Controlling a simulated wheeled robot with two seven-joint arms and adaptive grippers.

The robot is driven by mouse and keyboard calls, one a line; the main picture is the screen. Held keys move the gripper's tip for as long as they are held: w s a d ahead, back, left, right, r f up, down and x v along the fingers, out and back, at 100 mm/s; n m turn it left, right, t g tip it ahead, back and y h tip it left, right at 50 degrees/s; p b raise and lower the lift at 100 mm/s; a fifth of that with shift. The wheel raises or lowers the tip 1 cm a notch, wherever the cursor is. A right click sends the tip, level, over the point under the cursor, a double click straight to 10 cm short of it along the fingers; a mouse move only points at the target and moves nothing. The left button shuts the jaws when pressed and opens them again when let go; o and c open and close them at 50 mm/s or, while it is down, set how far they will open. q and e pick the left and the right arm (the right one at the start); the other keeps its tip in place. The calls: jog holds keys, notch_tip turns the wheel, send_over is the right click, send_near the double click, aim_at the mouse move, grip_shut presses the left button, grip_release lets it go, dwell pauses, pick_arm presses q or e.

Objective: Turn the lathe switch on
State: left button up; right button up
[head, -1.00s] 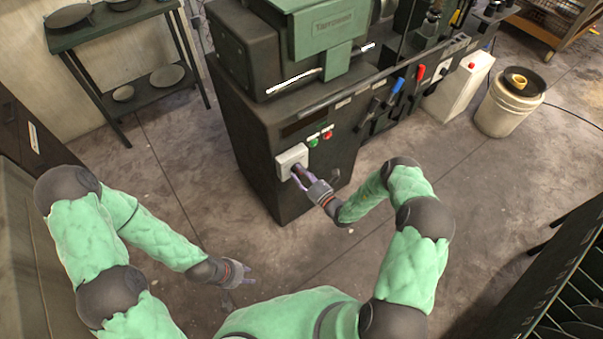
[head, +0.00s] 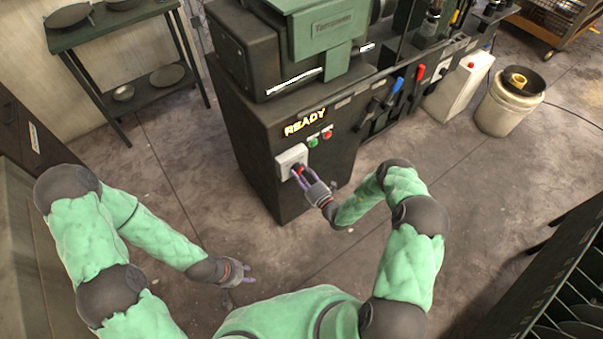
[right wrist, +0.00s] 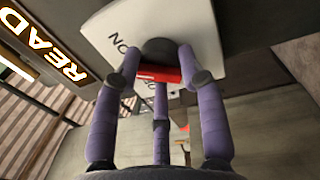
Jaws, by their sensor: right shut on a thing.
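The lathe (head: 245,130) is a dark machine with a green headstock. On its front end a pale switch plate (head: 289,158) carries a rotary switch with a red handle (right wrist: 158,75). In the right wrist view the plate (right wrist: 205,35) bears the letters "ON". My right gripper (head: 301,173) is at the plate, with its purple fingers shut around the red handle in the right wrist view (right wrist: 155,80). A lit orange "READY" sign (head: 306,122) shows above the switch. My left gripper (head: 249,275) hangs empty over the floor, its fingers apart.
A green and a red button (head: 327,134) sit beside the switch. Levers with blue (head: 398,85) and red (head: 420,73) grips stand along the lathe. A dark shelf (head: 130,70) with bowls is at upper left. A white bucket (head: 508,105) stands at right. The floor between is clear.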

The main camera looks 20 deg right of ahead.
jog(key=shift+s+a+f+m, duration=0.2)
jog(key=shift+a+m, duration=0.1)
jog(key=shift+m, duration=0.55)
jog(key=shift+s+a+f+m, duration=0.1)
jog(key=shift+s+a+m, duration=0.15)
jog(key=shift+m, duration=0.6)
jog(key=shift+w, duration=0.1)
jog(key=o, duration=1.1)
jog(key=shift+a+r, duration=0.1)
jog(key=shift+o, duration=0.2)
jog(key=shift+w+r, duration=0.1)
jog(key=shift+w, duration=0.05)
jog(key=shift+d, duration=0.3)
jog(key=shift+s+d, duration=0.2)
jog(key=r+v, duration=0.1)
jog(key=v, duration=1)
jog(key=shift+s+f, duration=0.3)
jog(key=shift+f, duration=0.2)
